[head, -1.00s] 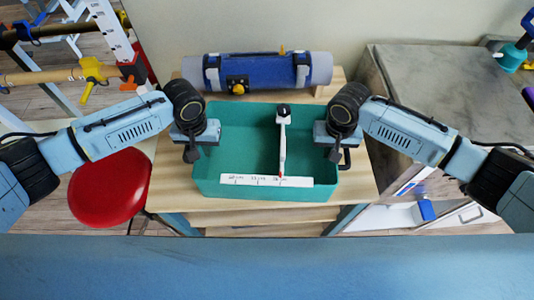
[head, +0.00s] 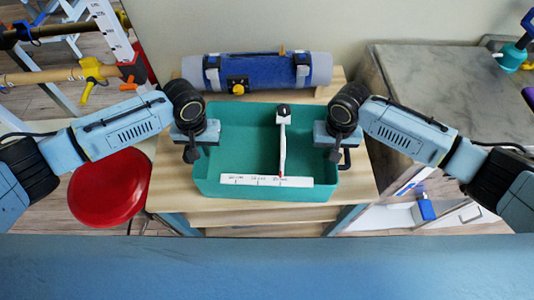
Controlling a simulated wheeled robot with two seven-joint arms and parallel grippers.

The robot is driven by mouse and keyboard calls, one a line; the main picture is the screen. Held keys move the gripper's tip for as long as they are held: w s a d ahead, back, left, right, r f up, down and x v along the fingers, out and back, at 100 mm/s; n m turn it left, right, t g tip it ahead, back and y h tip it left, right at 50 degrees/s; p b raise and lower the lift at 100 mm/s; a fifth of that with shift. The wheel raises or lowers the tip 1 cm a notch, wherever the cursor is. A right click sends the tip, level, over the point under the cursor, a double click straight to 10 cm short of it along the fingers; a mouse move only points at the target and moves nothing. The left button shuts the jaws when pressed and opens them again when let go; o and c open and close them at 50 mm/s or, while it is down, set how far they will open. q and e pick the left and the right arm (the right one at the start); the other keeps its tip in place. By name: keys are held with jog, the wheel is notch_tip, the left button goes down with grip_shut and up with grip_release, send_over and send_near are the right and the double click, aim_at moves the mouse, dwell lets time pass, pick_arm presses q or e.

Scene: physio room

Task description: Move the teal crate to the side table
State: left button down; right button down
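The teal crate (head: 235,125) sits upright on a light wooden table (head: 362,185) in the middle of the head view. A white stick with a dark knob (head: 283,140) lies in it, and a white strip with dark markings (head: 266,180) shows along its near side. My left gripper (head: 192,153) is at the crate's left rim, pointing down. My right gripper (head: 340,158) is at the right rim, with a finger showing on each side of the wall. Whether the fingers press on the rim is too small to tell. I cannot tell which surface is the side table.
A blue and grey roll (head: 258,72) lies behind the crate. A grey-topped cabinet (head: 435,85) stands on the right, its top mostly clear. A red round stool (head: 108,190) is on the left. A blue surface (head: 266,268) crosses the front.

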pick_arm(q)
jog(key=shift+w+r, duration=0.1)
jog(key=shift+r, duration=0.1)
pick_arm(e)
jog(key=shift+w+r, duration=0.1)
jog(key=shift+r, duration=0.05)
